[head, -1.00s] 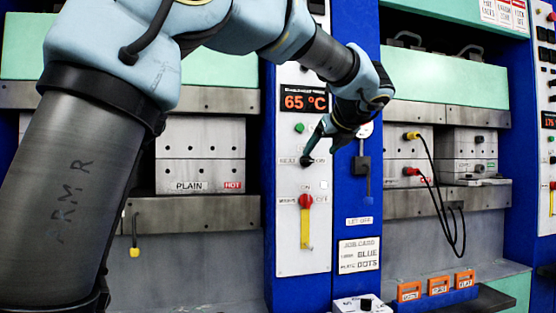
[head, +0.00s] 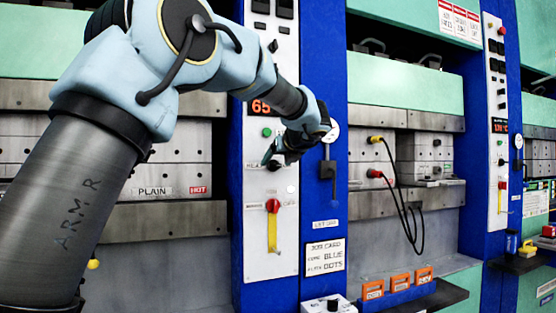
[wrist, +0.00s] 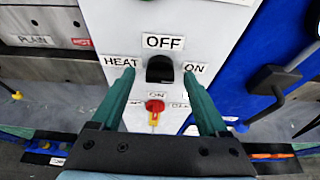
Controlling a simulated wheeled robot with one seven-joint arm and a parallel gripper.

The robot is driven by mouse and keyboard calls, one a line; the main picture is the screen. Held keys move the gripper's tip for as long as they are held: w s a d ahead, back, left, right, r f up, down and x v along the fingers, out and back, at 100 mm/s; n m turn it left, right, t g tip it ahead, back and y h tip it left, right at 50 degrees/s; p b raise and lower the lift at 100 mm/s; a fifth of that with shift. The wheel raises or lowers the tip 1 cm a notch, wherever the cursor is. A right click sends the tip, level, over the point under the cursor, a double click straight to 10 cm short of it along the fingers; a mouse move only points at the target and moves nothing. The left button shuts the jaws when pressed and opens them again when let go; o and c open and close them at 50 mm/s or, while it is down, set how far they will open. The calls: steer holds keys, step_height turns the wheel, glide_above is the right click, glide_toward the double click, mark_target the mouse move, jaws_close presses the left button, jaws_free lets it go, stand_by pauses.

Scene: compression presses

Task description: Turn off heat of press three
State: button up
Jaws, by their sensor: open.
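A black heat knob (wrist: 160,69) sits on the white control panel (wrist: 205,20), with OFF above it, HEAT to its left and ON to its right. Its exact pointing direction is hard to tell. My gripper (wrist: 161,74) is open, with one green finger on each side of the knob; whether they touch it is unclear. In the head view, my gripper (head: 272,154) is at the panel, just above the same knob (head: 273,166), partly hiding it. An orange display (head: 261,106) above is partly covered by my arm and shows 65. I see no press number.
Below the knob is a red switch (head: 272,206) with a yellow handle. A black lever (head: 327,170) hangs on the blue column to the right. Black cables (head: 402,200) hang from the right-hand press. Orange blocks (head: 399,283) stand on a low shelf.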

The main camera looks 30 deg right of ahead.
steer(key=shift+c, duration=0.3)
jaws_close()
stand_by(0.4)
